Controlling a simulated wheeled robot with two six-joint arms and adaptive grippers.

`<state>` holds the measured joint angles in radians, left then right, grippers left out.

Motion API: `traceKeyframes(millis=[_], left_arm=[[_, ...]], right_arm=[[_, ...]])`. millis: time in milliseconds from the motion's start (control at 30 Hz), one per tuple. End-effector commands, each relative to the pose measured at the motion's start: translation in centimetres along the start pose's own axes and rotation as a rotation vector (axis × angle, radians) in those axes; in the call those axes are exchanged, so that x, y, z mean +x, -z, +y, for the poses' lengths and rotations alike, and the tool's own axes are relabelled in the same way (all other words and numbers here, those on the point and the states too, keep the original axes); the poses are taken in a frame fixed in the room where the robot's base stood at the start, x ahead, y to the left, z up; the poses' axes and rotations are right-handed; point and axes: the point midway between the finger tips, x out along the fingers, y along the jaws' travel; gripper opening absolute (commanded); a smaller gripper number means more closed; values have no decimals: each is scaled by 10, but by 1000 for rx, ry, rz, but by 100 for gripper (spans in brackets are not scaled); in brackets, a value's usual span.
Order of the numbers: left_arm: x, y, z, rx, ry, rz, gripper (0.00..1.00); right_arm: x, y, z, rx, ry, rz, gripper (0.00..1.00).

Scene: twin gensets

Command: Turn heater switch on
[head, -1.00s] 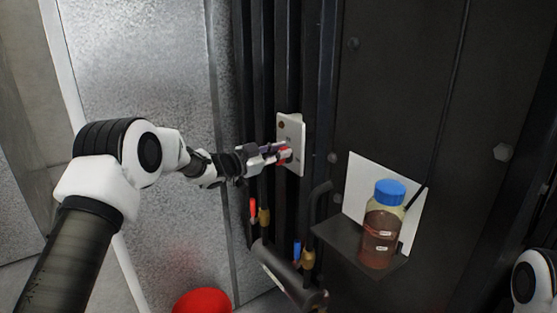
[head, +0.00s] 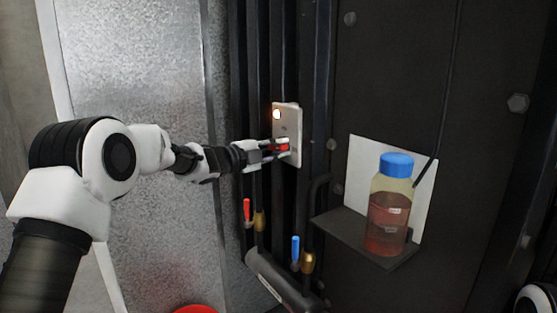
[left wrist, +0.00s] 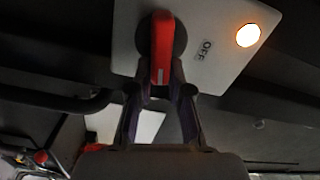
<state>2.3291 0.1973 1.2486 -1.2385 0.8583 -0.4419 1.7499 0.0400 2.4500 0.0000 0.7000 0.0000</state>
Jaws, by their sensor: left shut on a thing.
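The heater switch is a red rotary handle (head: 282,147) on a pale plate (head: 289,121) fixed to the dark panel. A round lamp (head: 277,114) at the top of the plate glows orange-white. My left gripper (head: 279,149) reaches in from the left and is shut on the red handle. In the left wrist view the fingers (left wrist: 161,88) hold the red handle (left wrist: 162,45) from both sides. The lit lamp (left wrist: 248,35) and an "OFF" label show on the plate (left wrist: 205,50) there. My right gripper is not in view.
A bottle (head: 389,206) with a blue cap and reddish liquid stands on a dark shelf (head: 345,226) to the right. Pipes with a red lever (head: 247,210) and a blue lever (head: 295,249) run below the plate. A red object (head: 195,309) is at the bottom edge.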

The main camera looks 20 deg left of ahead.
Motion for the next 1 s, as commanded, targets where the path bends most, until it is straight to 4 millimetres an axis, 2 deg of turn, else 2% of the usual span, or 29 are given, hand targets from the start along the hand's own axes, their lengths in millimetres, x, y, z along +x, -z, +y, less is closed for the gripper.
traceKeyframes(millis=[33,300,967,1000], left_arm=[[0,-2,8,34,-3,-1,0],[0,-2,10,187,-3,-1,0],[0,-1,8,253,-3,-1,0],[0,-1,8,253,-3,-1,29]], right_arm=[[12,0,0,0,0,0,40],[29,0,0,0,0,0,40],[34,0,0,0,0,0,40],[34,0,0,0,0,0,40]])
